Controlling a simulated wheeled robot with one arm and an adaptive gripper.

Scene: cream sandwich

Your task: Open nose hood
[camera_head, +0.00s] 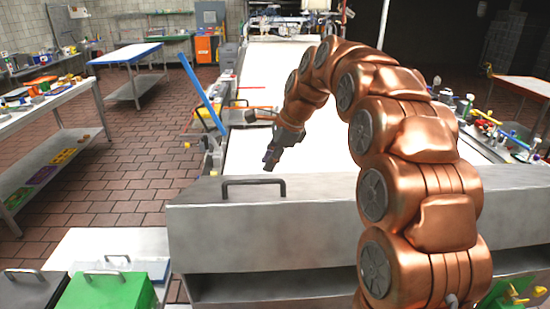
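A wide grey metal hood (250,220) spans the front end of the white conveyor, and it looks closed. I take it to be the nose hood. A dark bar handle (254,182) stands on its top, left of centre. My copper arm arches up from the lower right and over the conveyor. My gripper (269,160) points down, slightly above and behind the handle in the picture, apart from it. Its fingers are small and dark, so I cannot tell whether they are open. My arm hides part of the hood's right side.
The white conveyor belt (265,75) runs back from the hood. A blue bar (203,92) leans at its left side. A green lidded box (108,292) stands at the lower left. A workbench (40,108) with items is at far left. Brick floor is clear between them.

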